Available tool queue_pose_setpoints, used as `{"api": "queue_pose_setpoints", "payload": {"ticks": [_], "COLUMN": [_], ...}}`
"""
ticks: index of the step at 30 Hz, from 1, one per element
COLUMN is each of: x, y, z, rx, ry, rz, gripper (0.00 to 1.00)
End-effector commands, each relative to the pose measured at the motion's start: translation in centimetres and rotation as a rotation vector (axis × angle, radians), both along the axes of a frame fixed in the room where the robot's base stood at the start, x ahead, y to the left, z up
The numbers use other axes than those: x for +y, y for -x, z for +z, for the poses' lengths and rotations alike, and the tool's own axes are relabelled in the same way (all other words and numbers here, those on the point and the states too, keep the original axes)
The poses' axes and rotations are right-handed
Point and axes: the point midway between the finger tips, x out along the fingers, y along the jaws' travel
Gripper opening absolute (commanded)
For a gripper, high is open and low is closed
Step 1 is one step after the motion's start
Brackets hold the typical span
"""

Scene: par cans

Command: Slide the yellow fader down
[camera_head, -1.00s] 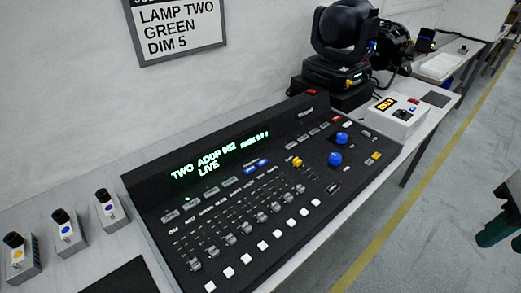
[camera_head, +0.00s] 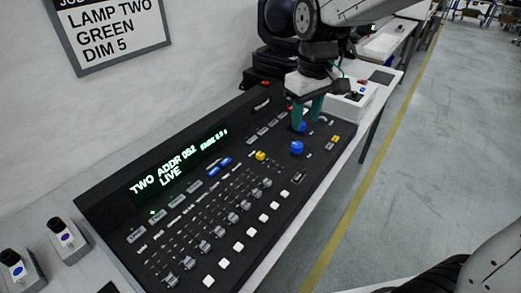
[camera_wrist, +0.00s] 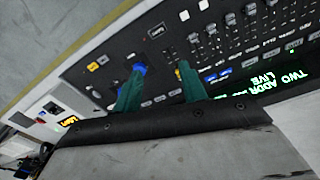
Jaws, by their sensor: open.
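The yellow fader (camera_head: 260,156) is a small yellow cap near the top of its slot, at the right end of the fader row on the black console (camera_head: 95,205). The grey fader caps beside it sit lower. My gripper (camera_head: 309,118) is open and empty, with teal fingers pointing down over the console's right part, by the blue knobs and to the right of the yellow fader. In the wrist view, the yellow fader (camera_wrist: 178,73) shows beside the right fingertip, partly hidden by it. My gripper (camera_wrist: 161,72) has its left finger over a blue knob there.
Two blue knobs (camera_head: 297,148) stand close to my fingers. White buttons (camera_head: 237,246) line the console's front. A white box (camera_head: 352,102) and a black moving-head lamp (camera_head: 278,22) are beyond. The green display (camera_head: 180,162) reads TWO ADDR 052, LIVE.

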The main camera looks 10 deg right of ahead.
Motion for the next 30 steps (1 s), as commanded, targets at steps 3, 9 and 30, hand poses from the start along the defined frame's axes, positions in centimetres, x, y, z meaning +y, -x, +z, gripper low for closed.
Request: {"api": "queue_pose_setpoints", "payload": {"ticks": [3,9,30], "x": [2.8,6.8,9.0], "y": [-3.7,-8.1,-10.1], "z": [-3.2,-8.0,-17.4], "rx": [0.021,0.036,0.043], "ry": [0.007,0.012,0.014], "rz": [0.093,0.216,0.286], "gripper": [0.42,0.42,0.42]}}
